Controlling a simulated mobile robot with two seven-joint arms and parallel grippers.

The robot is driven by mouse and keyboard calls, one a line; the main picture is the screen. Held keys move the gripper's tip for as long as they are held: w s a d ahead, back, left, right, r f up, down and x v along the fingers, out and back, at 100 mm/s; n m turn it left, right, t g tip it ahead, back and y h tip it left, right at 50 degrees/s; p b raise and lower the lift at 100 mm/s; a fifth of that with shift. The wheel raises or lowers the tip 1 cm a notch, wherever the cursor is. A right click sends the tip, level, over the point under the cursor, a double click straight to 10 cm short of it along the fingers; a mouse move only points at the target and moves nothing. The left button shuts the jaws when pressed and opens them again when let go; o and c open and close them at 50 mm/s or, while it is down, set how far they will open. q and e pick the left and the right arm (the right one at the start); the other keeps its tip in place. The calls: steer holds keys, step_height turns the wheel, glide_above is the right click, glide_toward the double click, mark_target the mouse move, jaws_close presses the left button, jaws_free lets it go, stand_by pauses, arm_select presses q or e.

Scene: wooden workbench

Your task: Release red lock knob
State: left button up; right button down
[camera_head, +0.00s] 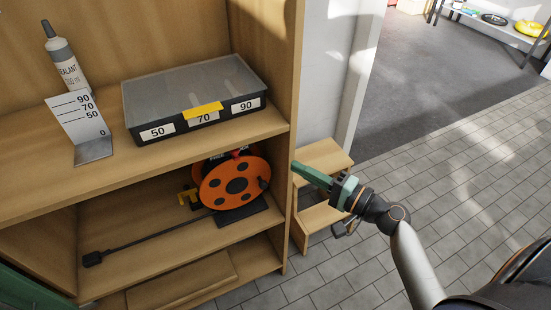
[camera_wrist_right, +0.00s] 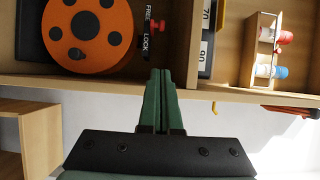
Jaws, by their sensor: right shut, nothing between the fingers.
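The orange cable reel (camera_head: 236,182) stands on the lower shelf in the head view, and fills the upper left of the right wrist view (camera_wrist_right: 87,30). Beside it in the wrist view, a small red lock knob (camera_wrist_right: 157,27) sits by a black plate marked FREE and LOCK (camera_wrist_right: 147,32). I cannot tell which mark the knob is set to. My right gripper (camera_head: 299,170) is at the cabinet's right edge, apart from the reel. Its green fingers (camera_wrist_right: 160,75) are together and empty, pointing toward the knob with a gap between. My left gripper is not clearly seen.
The upper shelf (camera_head: 185,150) bears a grey lidded box (camera_head: 195,90), a sealant tube (camera_head: 65,65) and a scale plate (camera_head: 80,120). The cabinet's side wall (camera_head: 287,200) stands between reel and gripper in the head view. A wooden step stool (camera_head: 322,160) is just right.

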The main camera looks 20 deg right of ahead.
arm_select(q)
steer(key=shift+s+a+r+y+p, duration=0.15)
steer(key=shift+s+a+r+p, duration=0.1)
steer(key=shift+a+p, duration=0.3)
steer(key=shift+s+a+r+y+p, duration=0.15)
steer(key=shift+s+a+r+p, duration=0.15)
steer(key=shift+p, duration=0.35)
arm_select(e)
steer(key=s+a+x, duration=0.1)
steer(key=a+x, duration=0.1)
steer(key=x, duration=1)
steer(key=shift+a, duration=0.35)
arm_select(q)
steer(key=shift+w+a, duration=0.1)
steer(key=shift+w, duration=0.25)
arm_select(e)
steer(key=shift+s, duration=0.15)
